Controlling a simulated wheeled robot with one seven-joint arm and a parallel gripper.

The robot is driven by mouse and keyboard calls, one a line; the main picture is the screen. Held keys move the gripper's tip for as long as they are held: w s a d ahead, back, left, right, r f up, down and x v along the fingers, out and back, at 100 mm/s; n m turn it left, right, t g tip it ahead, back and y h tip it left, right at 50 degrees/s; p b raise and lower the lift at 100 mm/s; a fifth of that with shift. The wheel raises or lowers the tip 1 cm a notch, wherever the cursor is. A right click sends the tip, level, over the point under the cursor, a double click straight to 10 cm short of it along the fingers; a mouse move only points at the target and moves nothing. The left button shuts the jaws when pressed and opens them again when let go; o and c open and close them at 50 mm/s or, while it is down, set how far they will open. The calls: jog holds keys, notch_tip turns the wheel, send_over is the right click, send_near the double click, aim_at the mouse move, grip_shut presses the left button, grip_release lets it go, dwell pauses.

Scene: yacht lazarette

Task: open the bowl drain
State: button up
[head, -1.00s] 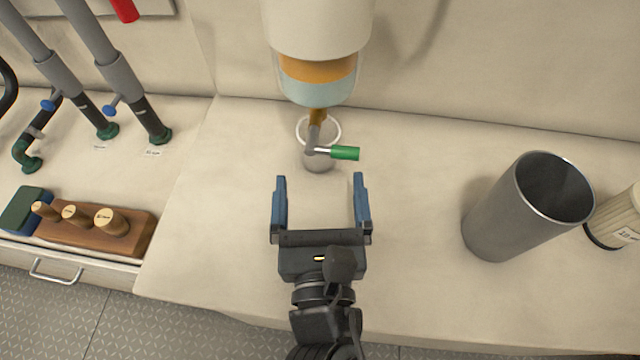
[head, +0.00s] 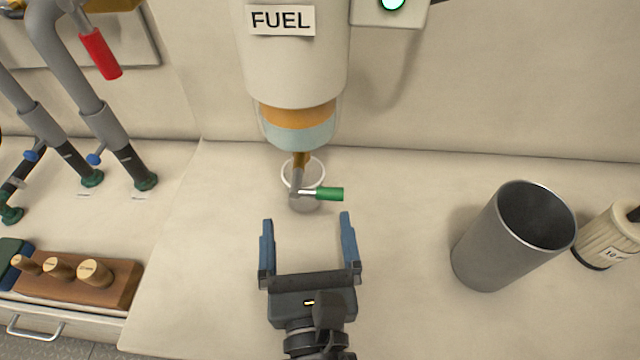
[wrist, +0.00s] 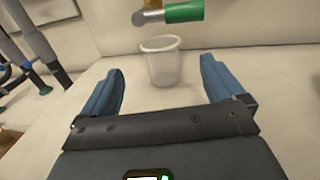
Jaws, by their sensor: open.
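The fuel filter (head: 295,60), labelled FUEL, hangs on the back wall. Its clear bowl (head: 297,130) holds an amber layer above a pale blue one. Below it is the bowl drain (head: 299,180), with a green-handled lever (head: 328,194) pointing right, roughly level. The green lever also shows at the top of the wrist view (wrist: 184,11). A clear cup (head: 305,203) stands on the counter under the drain; the wrist view shows it between the fingers (wrist: 161,62). My gripper (head: 306,230) is open and empty, in front of the drain, not touching the lever.
A tall grey metal cylinder (head: 500,250) stands open on the right, beside a ribbed filter element (head: 606,238). On the left are pipes with blue-handled valves (head: 94,159) and a wooden block with plugs (head: 95,285). The counter around the cup is clear.

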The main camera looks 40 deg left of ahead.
aim_at(328, 189)
dwell(0.5)
jog(key=shift+m, duration=0.3)
jog(key=c, duration=0.3)
jog(key=shift+s+d+m, duration=0.1)
jog(key=shift+d+m, duration=0.1)
jog(key=shift+m, duration=0.3)
jog(key=shift+c, duration=0.7)
jog(key=m, duration=0.2)
jog(key=d+m+b, duration=0.1)
jog(key=m, duration=0.1)
jog(key=r+m+t+b, duration=0.1)
jog(key=m, duration=0.1)
jog(key=shift+s+d+m, duration=0.2)
jog(key=shift+s+m, duration=0.1)
jog(key=shift+s, duration=0.1)
jog(key=c, duration=0.6)
jog(key=m, duration=0.3)
jog(key=d+r+m+t+b, duration=0.1)
jog(key=m, duration=0.1)
jog(key=shift+s+h, duration=0.35)
jog(key=shift+h, duration=0.05)
jog(key=w+r+m, duration=0.1)
jog(key=w+m, duration=0.1)
jog(key=w+a+r+m+t+p, duration=0.1)
jog(key=m, duration=0.1)
jog(key=w+a+r+m+p, duration=0.1)
jog(key=w+m, duration=0.1)
jog(key=shift+w+a+r+m, duration=0.2)
jog(key=shift+w+r+m, duration=0.1)
jog(key=shift+m, duration=0.1)
